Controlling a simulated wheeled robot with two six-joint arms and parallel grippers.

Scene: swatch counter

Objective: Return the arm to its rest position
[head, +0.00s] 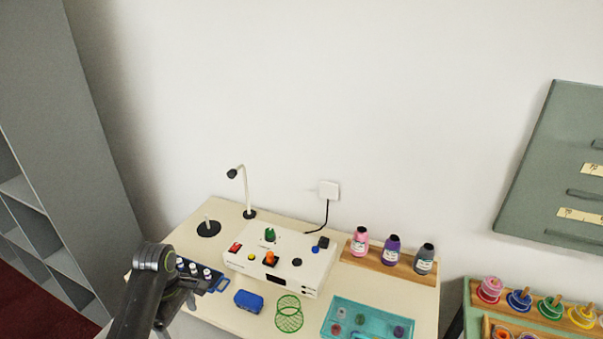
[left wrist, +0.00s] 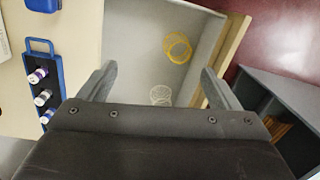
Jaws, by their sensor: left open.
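My left arm comes in from the lower left in the head view, beside the left end of the counter (head: 205,322). Its gripper is mostly hidden behind its own links there. In the left wrist view my left gripper (left wrist: 155,88) is open, with its two fingers wide apart and nothing between them. Beyond the fingers is a pale grey open compartment (left wrist: 135,45) holding a yellow ring-shaped item (left wrist: 177,47) and a white wire-like item (left wrist: 160,95). My right gripper is in neither view.
A blue rack of small white-capped bottles (left wrist: 42,75) lies close to my left arm. The counter also carries a white control box (head: 325,262), a blue case (head: 248,301), a green mesh basket (head: 289,314) and a teal tray (head: 333,308). A grey shelf unit (head: 75,130) stands at left.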

